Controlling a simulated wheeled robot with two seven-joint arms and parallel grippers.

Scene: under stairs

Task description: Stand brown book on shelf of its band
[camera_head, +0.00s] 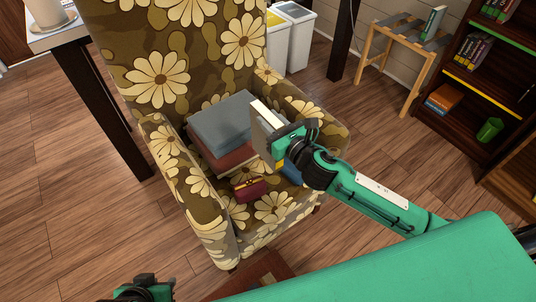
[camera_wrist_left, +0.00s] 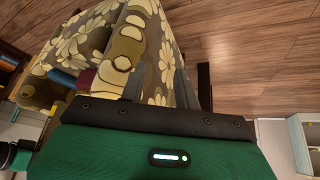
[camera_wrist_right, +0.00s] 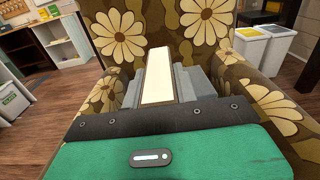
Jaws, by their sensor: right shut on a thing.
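My right gripper (camera_head: 272,140) is shut on a book (camera_head: 264,120) and holds it over the right side of the armchair seat. Its cover looks grey-brown in the head view; the right wrist view shows its cream page edge (camera_wrist_right: 157,77) upright between the fingers. The dark shelf unit (camera_head: 460,100) stands at the right, with a green band (camera_head: 495,27) on its upper shelf and a yellow band (camera_head: 466,82) below. My left gripper (camera_head: 145,290) is low at the bottom edge of the head view; its fingers are apart and empty in the left wrist view (camera_wrist_left: 160,88).
The floral armchair (camera_head: 160,75) holds a grey book (camera_head: 222,120) on a reddish-brown one (camera_head: 222,160), a dark red item (camera_head: 250,190) and something blue (camera_head: 291,172). A wooden stand (camera_head: 375,45) bears a green book (camera_head: 433,22). A green cup (camera_head: 490,129) is low in the shelf unit.

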